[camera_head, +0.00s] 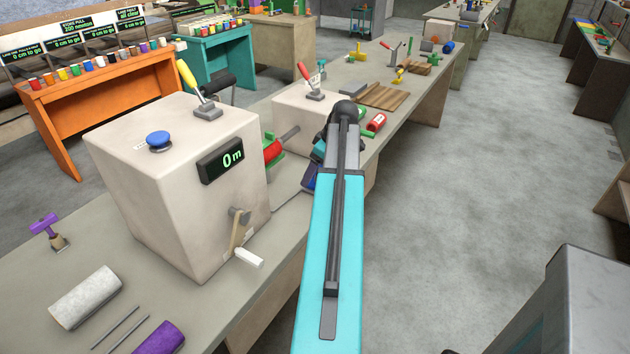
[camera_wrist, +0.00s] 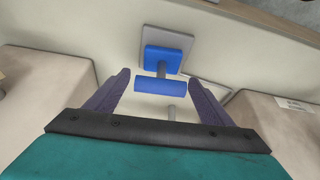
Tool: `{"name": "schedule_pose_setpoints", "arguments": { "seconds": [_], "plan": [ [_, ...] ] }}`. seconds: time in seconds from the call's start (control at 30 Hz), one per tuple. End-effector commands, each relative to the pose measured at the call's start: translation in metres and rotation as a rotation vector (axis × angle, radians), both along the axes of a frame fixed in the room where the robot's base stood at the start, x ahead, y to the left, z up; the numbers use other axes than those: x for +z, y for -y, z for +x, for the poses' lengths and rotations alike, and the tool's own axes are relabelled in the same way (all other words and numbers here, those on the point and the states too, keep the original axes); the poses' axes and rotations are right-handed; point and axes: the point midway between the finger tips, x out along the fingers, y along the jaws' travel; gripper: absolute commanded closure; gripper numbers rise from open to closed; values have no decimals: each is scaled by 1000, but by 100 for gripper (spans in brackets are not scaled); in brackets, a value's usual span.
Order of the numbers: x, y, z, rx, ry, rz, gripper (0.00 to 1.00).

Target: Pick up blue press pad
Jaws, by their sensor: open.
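The blue press pad shows in the wrist view as a blue square block (camera_wrist: 163,60) joined by a short stem to a blue crossbar. It sits against a grey square plate (camera_wrist: 168,37). My gripper (camera_wrist: 159,78) is open, with one dark purple finger on each side of the crossbar. The fingers look apart from it, with nothing held; I cannot tell the depth gap. In the head view my arm reaches down over the bench, and it largely hides the gripper and the pad.
A beige machine with a 0 m display (camera_head: 222,160) and a side crank (camera_head: 240,235) stands left of my arm. A second beige box with a red-handled lever (camera_head: 312,82) stands behind. A red cylinder (camera_head: 376,122) lies right of the arm.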

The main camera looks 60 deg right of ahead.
Motion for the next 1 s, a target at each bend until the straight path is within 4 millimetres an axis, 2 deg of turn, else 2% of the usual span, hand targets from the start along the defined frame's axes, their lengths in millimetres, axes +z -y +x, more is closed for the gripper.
{"name": "schedule_pose_setpoints", "arguments": {
  "seconds": [0.3,0.87,1.0],
  "plan": [
    [-21,-1,9,0,0,0,25],
    [-22,0,8,-1,0,-1,25],
    [-22,0,8,-1,0,-1,47]
  ]
}}
